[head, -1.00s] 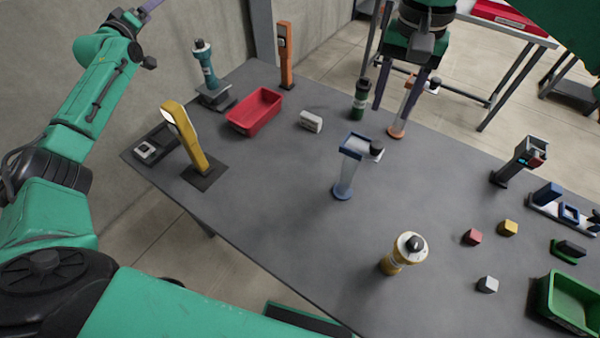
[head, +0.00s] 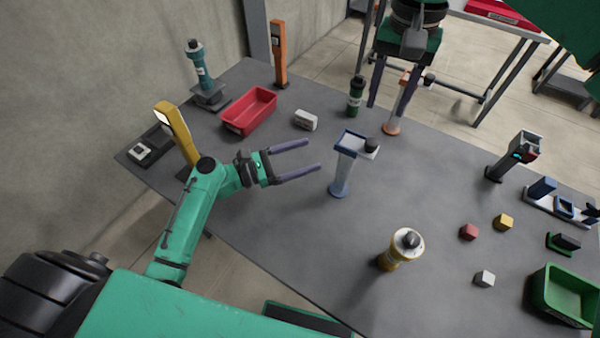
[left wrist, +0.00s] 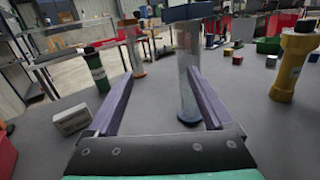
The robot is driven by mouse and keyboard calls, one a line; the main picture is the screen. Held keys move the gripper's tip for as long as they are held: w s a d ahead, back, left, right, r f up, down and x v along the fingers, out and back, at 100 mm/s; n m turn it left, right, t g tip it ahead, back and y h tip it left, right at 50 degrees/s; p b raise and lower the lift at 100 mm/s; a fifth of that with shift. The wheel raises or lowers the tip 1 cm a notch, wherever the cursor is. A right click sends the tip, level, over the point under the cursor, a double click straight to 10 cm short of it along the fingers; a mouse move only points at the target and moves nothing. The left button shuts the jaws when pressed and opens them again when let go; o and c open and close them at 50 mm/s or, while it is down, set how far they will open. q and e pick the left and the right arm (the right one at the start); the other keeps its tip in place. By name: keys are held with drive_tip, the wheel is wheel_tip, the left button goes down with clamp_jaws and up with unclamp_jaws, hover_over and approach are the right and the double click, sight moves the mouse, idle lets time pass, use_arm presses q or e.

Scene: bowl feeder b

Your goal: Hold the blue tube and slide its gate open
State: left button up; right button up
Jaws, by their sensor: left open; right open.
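The blue tube (head: 341,175) stands upright near the middle of the table, with a clear body, a blue base and a blue-rimmed top. A dark knob (head: 371,145) sits at the right of its top, on the gate. My left gripper (head: 313,155) is open and empty, just left of the tube, with its fingers pointing at it. In the left wrist view the tube (left wrist: 188,80) stands ahead, toward the right finger, its top cut off by the frame. My right gripper (head: 390,103) is open at the far side, its fingers hanging down around or near an orange-based tube (head: 392,128).
A yellow bottle (head: 401,248) stands front right of the tube. A red bin (head: 249,110), a white box (head: 305,119) and a dark green bottle (head: 356,96) lie behind. A yellow device (head: 177,133) is behind my left arm. Small cubes and a green bin (head: 565,295) are at right.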

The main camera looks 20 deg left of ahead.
sight(344, 168)
use_arm(q)
drive_tip(key=s+f+g, duration=0.1)
drive_tip(key=s+f, duration=0.2)
drive_tip(key=s, duration=0.1)
drive_tip(key=x, duration=0.9)
drive_tip(key=s+x, duration=0.1)
drive_tip(key=x, duration=0.4)
drive_tip(key=shift+w+d+r, duration=0.1)
drive_tip(key=shift+w+d, duration=0.1)
drive_tip(key=shift+d, duration=0.3)
